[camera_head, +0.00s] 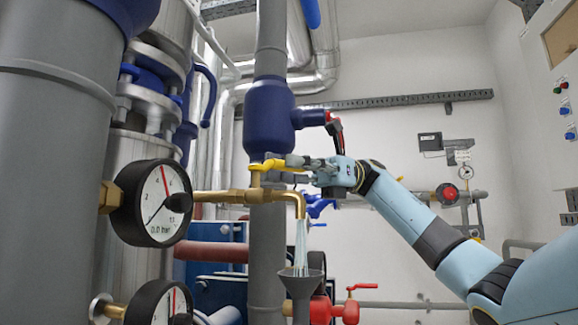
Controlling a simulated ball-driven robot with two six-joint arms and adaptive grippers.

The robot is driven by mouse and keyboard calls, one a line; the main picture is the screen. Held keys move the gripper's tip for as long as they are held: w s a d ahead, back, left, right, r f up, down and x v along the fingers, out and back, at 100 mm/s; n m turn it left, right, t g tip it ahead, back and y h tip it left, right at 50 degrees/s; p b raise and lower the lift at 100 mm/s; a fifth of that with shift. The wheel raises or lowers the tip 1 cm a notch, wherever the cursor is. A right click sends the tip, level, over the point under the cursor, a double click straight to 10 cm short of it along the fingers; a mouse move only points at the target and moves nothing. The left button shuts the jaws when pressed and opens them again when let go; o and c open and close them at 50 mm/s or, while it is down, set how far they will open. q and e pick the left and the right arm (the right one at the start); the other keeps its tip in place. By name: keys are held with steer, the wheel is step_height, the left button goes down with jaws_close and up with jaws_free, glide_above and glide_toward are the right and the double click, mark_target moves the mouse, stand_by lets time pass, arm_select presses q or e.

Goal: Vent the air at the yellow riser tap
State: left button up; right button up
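The yellow tap handle (272,165) sits on a brass riser pipe (240,196) in front of the grey vertical pipe. The brass pipe bends down at its right end. A pale stream (301,243) runs from this spout into a dark grey funnel (300,282). My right gripper (288,169) is at the right end of the yellow handle, with one finger above the other. The handle overlaps the fingers, so I cannot tell whether they are closed on it. My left gripper is not in view.
A dark-rimmed pressure gauge (153,203) stands left of the tap, with a second gauge (160,303) below. A blue vessel with a red-handled valve (334,130) is above. Another red-handled valve (350,305) is low right of the funnel. A control panel (558,100) is at the far right.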

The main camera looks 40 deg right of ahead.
steer(key=d, duration=1.2)
steer(key=shift+c, duration=0.2)
